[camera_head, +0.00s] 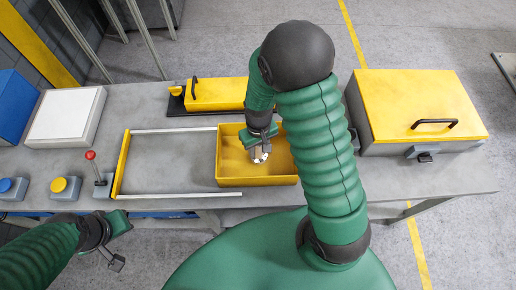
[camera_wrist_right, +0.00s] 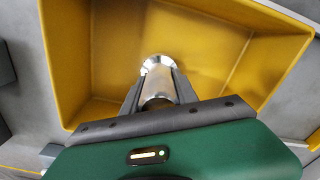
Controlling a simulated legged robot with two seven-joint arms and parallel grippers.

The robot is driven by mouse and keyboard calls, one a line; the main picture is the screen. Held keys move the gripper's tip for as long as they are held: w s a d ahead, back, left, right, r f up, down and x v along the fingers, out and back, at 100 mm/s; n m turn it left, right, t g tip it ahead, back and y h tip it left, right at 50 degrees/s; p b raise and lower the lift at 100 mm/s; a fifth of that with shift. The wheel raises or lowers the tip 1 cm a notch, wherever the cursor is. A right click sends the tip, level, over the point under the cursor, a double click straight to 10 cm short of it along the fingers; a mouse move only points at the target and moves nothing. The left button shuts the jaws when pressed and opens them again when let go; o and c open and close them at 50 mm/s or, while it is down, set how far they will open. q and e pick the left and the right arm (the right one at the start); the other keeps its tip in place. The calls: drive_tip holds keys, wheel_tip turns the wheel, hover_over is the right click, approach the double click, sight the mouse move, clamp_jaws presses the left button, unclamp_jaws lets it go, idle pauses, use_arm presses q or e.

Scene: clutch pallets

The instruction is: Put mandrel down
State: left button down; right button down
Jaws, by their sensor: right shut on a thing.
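The mandrel is a shiny metal cylinder with a wider flanged end. It shows in the right wrist view (camera_wrist_right: 158,72) and as a small silver piece in the head view (camera_head: 261,156). My right gripper (camera_wrist_right: 157,98) is shut on it, with dark fingers on both sides. The gripper and mandrel are over the open yellow bin (camera_head: 228,182); whether the mandrel touches the floor of the bin I cannot tell. The bin looks otherwise empty where it shows. My left gripper (camera_head: 118,222) is at the lower left, off the table's front edge; its jaws are unclear.
A yellow frame with rails (camera_head: 122,165) lies left of the bin. A yellow lidded box (camera_head: 420,105) stands at the right, and a yellow case (camera_head: 215,94) behind the bin. A red-knobbed lever (camera_head: 91,156) and buttons (camera_head: 62,186) are at the left. Bare table lies inside the rails.

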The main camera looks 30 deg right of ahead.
drive_tip(key=shift+s+d, duration=0.1)
drive_tip(key=shift+s, duration=0.05)
drive_tip(key=c, duration=1.2)
unclamp_jaws()
drive_tip(key=shift+o, duration=1.4)
drive_tip(key=shift+a, duration=0.4)
drive_tip(key=shift+a+r, duration=0.15)
drive_tip(key=shift+a, duration=0.4)
drive_tip(key=shift+d+r, duration=0.25)
drive_tip(key=shift+d, duration=0.05)
drive_tip(key=r, duration=0.5)
drive_tip(key=shift+w+d+r+p, duration=0.2)
drive_tip(key=shift+d+r+p, duration=0.1)
drive_tip(key=shift+d, duration=0.1)
drive_tip(key=r, duration=0.3)
drive_tip(key=a+r, duration=0.1)
drive_tip(key=r, duration=0.1)
drive_tip(key=shift+s+r, duration=0.1)
drive_tip(key=shift+s, duration=0.05)
use_arm(q)
drive_tip(key=shift+a+r, duration=0.4)
drive_tip(key=shift+a, duration=0.05)
use_arm(e)
drive_tip(key=s+a+n+t, duration=0.1)
drive_tip(key=s+a+t, duration=0.1)
drive_tip(key=s+a, duration=0.2)
drive_tip(key=shift+s+a+r+t, duration=0.25)
drive_tip(key=shift+s+r+t, duration=0.05)
drive_tip(key=shift+s+r, duration=0.1)
